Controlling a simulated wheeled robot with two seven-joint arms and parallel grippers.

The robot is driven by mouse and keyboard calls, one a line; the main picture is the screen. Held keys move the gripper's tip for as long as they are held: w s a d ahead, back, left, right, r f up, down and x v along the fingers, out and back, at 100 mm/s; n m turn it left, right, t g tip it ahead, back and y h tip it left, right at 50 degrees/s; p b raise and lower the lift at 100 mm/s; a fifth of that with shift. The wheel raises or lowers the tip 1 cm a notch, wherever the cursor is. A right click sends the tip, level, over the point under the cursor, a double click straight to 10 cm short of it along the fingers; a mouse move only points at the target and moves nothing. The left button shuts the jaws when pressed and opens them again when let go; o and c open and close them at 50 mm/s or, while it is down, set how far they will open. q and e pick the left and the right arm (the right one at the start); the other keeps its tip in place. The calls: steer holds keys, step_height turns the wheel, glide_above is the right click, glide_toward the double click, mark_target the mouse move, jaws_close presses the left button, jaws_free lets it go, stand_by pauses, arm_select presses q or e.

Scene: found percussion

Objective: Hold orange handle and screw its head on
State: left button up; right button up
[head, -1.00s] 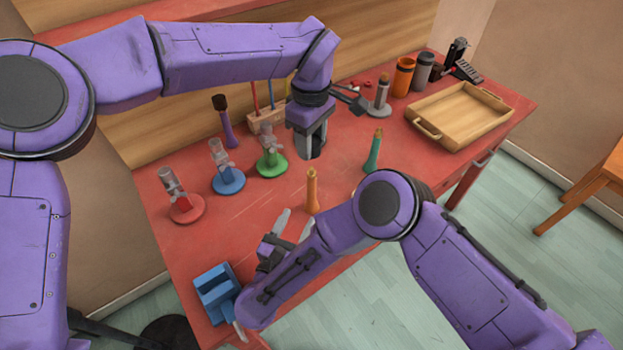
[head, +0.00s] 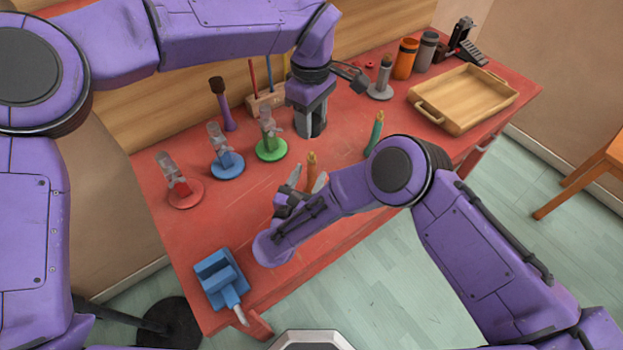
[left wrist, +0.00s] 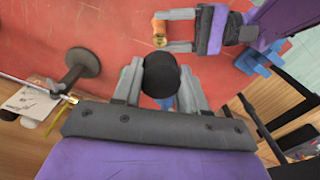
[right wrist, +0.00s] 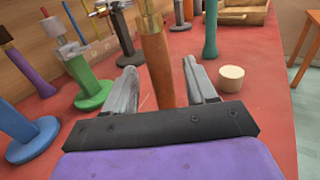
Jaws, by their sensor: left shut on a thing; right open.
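The orange handle (head: 311,168) stands upright on the red table. My right gripper (head: 302,182) is open, with the handle (right wrist: 158,65) between its two fingers in the right wrist view. The gap on each side suggests it is not gripped. My left gripper (head: 309,130) is shut on a dark round head (left wrist: 160,75), held above the table behind the handle in the head view. The left wrist view shows the handle's top (left wrist: 160,31) between my right gripper's fingers, apart from the head. The head's underside is hidden.
A teal handle (head: 375,134) stands to the right. Stands with red (head: 186,195), blue (head: 228,167) and green (head: 271,150) bases are at left. A blue vise (head: 220,281) sits at the front left. A wooden tray (head: 433,112) is at the right.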

steer(key=x, duration=0.4)
steer(key=shift+w+d, duration=0.1)
steer(key=shift+w, duration=0.05)
jaws_close()
arm_select(q)
glide_above(312, 152)
steer(key=shift+f, duration=2.55)
steer(key=shift+f, duration=0.85)
steer(key=shift+f, duration=0.6)
